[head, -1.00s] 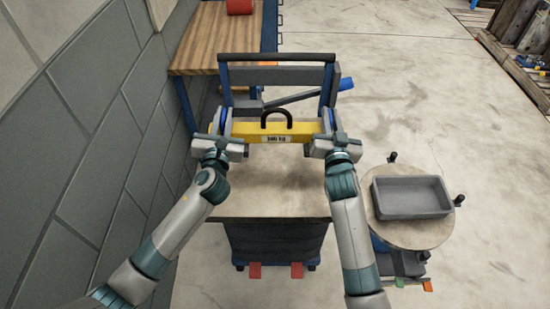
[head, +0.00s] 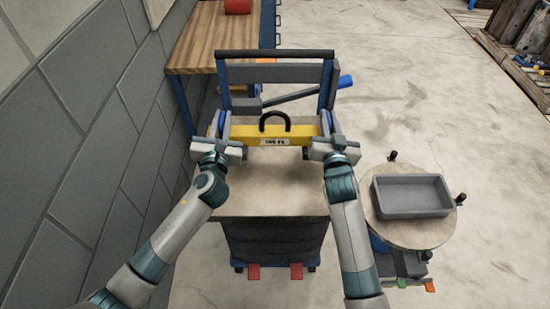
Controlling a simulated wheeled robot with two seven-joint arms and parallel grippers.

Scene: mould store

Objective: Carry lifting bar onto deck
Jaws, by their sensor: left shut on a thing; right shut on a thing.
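The yellow lifting bar (head: 245,132) with a black loop handle on top and a white label on its front spans between my two grippers. My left gripper (head: 220,128) is shut on its left end. My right gripper (head: 329,127) is shut on its right end. The bar looks level, over the far part of the deck (head: 270,185), a pale board top on a dark lift cart. Whether the bar touches the deck cannot be told from this angle.
The cart's push frame (head: 277,55) with a dark bar stands behind the lifting bar. A grey tray (head: 412,195) sits on a round table (head: 415,235) to the right. A wooden bench (head: 215,45) stands at the back left, beside the wall. Open floor lies at the back right.

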